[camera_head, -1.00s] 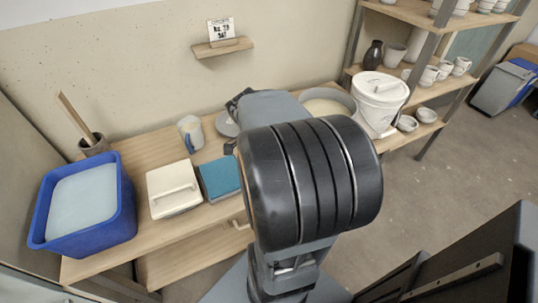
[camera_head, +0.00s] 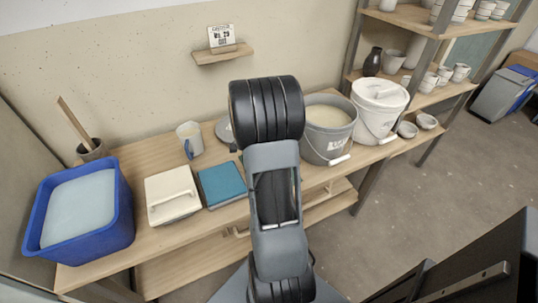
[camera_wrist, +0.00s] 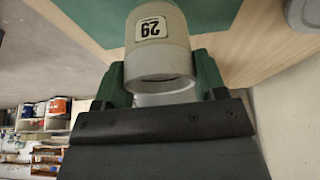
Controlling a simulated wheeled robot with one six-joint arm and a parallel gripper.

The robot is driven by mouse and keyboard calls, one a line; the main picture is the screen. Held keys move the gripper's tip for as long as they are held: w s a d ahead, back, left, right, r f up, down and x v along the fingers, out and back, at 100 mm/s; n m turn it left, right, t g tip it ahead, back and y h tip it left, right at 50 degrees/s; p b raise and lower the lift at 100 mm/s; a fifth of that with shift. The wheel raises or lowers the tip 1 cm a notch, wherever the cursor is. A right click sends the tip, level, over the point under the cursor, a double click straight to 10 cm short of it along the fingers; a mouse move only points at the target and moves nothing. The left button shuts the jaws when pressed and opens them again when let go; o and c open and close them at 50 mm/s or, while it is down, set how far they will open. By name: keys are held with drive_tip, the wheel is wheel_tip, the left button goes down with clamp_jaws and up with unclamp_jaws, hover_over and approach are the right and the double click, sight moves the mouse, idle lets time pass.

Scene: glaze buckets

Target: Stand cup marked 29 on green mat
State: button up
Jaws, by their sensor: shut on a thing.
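The cup marked 29 (camera_wrist: 160,45) is pale grey, with a white label that reads upside down in the wrist view. My gripper (camera_wrist: 165,75) has green fingers on either side of the cup and is shut on it. The green mat (camera_wrist: 215,14) lies on the wooden bench behind the cup in that view. I cannot tell whether the cup touches the mat or is above it. In the head view my own arm hides the gripper, the cup and nearly all of the mat.
A grey bucket (camera_head: 328,128) and a white lidded bucket (camera_head: 380,103) stand right of my arm. A teal block (camera_head: 222,184), cream lidded box (camera_head: 172,194), jug (camera_head: 190,139) and blue tub (camera_head: 82,212) stand left. A sign (camera_head: 222,38) sits on a wall shelf.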

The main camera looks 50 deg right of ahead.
drive_tip(key=shift+f, duration=1.3)
drive_tip(key=shift+f+b, duration=0.2)
drive_tip(key=shift+b, duration=0.15)
drive_tip(key=o, duration=1)
drive_tip(key=shift+r, duration=0.15)
drive_tip(key=shift+a+r+p, duration=0.1)
drive_tip(key=shift+r+p, duration=0.15)
drive_tip(key=shift+p, duration=0.15)
drive_tip(key=p+v, duration=0.1)
drive_tip(key=v, duration=1)
drive_tip(key=s+a+r+n+t+y, duration=0.1)
drive_tip(key=s+a+n+t+y, duration=0.1)
drive_tip(key=a+n, duration=0.9)
drive_tip(key=s+a+r+n+t+y, duration=0.2)
drive_tip(key=s+a+n, duration=0.3)
drive_tip(key=a+n, duration=0.6)
drive_tip(key=a, duration=0.4)
drive_tip(key=shift+s+a+t, duration=0.2)
drive_tip(key=shift+t, duration=0.2)
